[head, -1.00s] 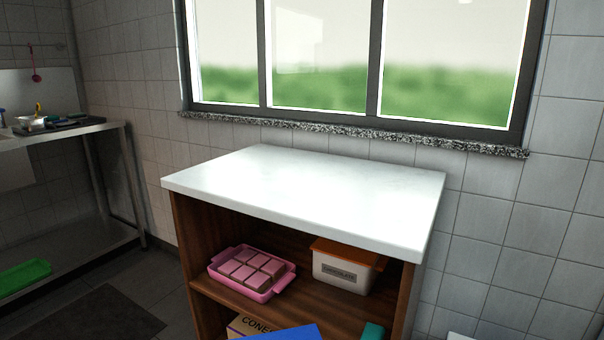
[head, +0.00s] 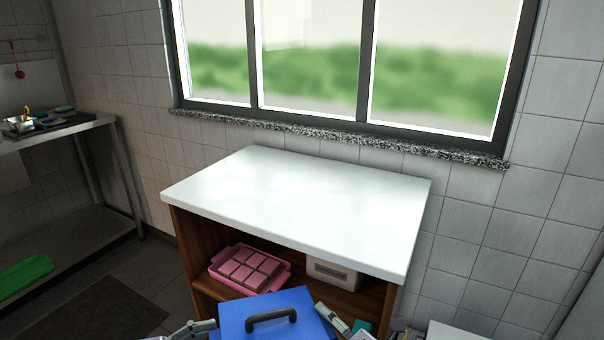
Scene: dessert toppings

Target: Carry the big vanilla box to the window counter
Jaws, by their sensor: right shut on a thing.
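A box with a blue lid (head: 268,320) and a dark handle shows at the bottom middle, in front of the window counter; I take it for the big vanilla box, though no label shows. My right gripper (head: 332,318) is shut on its right edge. Part of my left gripper (head: 200,328) shows by its left edge; its fingertips are too cut off to tell whether they grip. The window counter (head: 300,205) has a bare white top under the window. The box is on the near side of this top, not on it.
Under the top, a wooden shelf holds a pink tray (head: 217,270) of pink blocks and a pale labelled tub (head: 333,274). A teal item (head: 362,327) shows lower down. A steel table (head: 70,128) with utensils stands at the left. The whole countertop is free.

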